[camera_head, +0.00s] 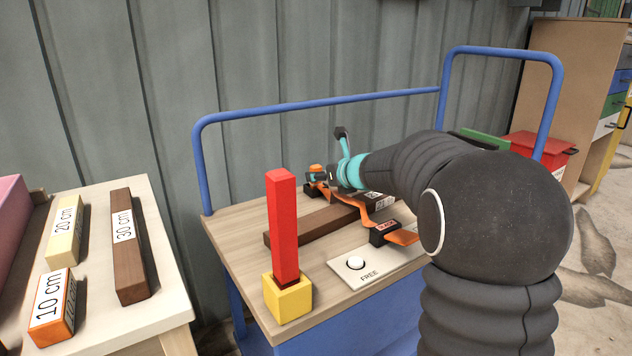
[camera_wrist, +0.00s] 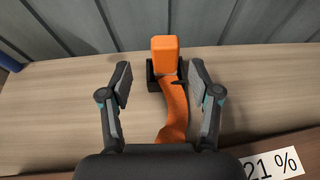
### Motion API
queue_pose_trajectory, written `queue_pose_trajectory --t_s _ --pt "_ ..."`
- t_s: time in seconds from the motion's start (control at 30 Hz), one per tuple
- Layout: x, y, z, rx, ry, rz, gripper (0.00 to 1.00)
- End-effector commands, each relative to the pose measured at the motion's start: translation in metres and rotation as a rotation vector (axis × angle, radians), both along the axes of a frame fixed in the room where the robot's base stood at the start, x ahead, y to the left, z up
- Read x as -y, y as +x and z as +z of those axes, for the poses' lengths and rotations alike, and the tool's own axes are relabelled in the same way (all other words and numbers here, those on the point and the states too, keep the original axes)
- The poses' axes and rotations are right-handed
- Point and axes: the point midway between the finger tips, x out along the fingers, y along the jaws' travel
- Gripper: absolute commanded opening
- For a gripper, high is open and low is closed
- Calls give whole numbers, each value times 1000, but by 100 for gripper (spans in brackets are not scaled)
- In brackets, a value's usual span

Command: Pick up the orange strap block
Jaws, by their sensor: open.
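The orange strap block (camera_wrist: 165,50) is at the far end of a curved orange strap (camera_wrist: 176,105) in the wrist view, with a dark holder around its lower part. In the head view the orange block (camera_head: 315,169) shows small at the back of the cart, just left of my gripper (camera_head: 326,178). In the wrist view my gripper (camera_wrist: 160,80) is open, with one finger on each side of the strap. Its fingertips are a little nearer than the block, and nothing is held. The strap's near end is hidden behind the gripper body.
A brown beam (camera_head: 300,226) with a percent label lies under the strap. A red bar (camera_head: 283,225) stands in a yellow block (camera_head: 288,298). A blue rail (camera_head: 320,105) borders the cart.

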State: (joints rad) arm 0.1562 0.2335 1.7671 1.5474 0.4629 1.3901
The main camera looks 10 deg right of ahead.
Motion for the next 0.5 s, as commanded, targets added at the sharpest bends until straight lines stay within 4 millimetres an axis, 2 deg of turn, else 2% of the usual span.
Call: queue_pose_trajectory --t_s 0.13,0.33,0.5 --pt "-1 11 -3 -2 -1 0 62" --pt "-6 38 -9 -2 -1 -1 62" --pt "-10 49 -14 -1 -1 -2 62"
